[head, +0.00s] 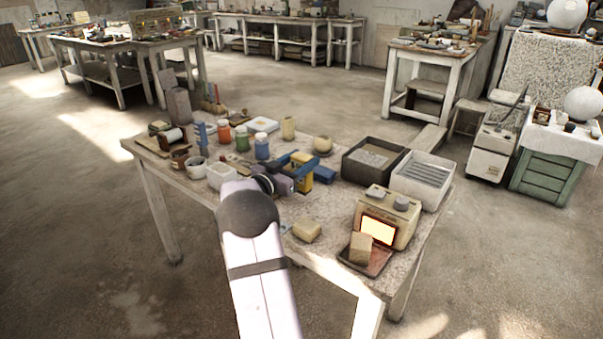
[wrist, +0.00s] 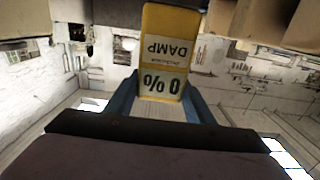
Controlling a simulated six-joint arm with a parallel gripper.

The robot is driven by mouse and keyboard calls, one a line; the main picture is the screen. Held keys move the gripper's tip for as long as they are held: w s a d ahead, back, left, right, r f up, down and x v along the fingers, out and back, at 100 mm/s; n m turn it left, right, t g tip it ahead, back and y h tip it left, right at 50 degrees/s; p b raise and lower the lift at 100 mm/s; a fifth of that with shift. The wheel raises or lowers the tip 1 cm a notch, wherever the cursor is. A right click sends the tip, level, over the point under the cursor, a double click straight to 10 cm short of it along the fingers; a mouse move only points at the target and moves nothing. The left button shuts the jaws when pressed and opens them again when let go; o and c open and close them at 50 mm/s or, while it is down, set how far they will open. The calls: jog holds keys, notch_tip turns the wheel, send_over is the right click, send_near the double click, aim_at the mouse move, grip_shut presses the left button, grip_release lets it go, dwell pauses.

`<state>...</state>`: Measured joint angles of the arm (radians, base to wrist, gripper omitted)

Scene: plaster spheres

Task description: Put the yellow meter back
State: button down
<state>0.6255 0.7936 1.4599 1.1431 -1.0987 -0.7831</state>
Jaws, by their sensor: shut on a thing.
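The yellow meter (head: 302,178) stands in the middle of the work table, between the blue fingers of my gripper (head: 301,170). In the wrist view the yellow meter (wrist: 168,55) shows a pale label reading "DAMP" and "0%", upside down in the picture. My gripper (wrist: 162,105) is shut on it, one blue finger on each side. A blue block-like thing (head: 324,174) shows just right of the meter in the head view; I cannot tell if it is part of my gripper. The meter's underside is hidden.
A dark tray (head: 352,170) and a white ribbed tray (head: 405,183) stand right of the meter. A beige box with a glowing window (head: 402,215) is at the front right. Jars with red, green and blue contents (head: 242,139) stand behind left. A tan block (head: 307,231) lies in front.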

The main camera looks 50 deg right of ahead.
jog(key=shift+f, duration=1.8)
jog(key=shift+f, duration=0.2)
jog(key=c, duration=0.8)
grip_release()
jog(key=shift+c, duration=0.2)
jog(key=shift+r, duration=0.2)
jog(key=a+b, duration=0.1)
jog(key=a, duration=1.1)
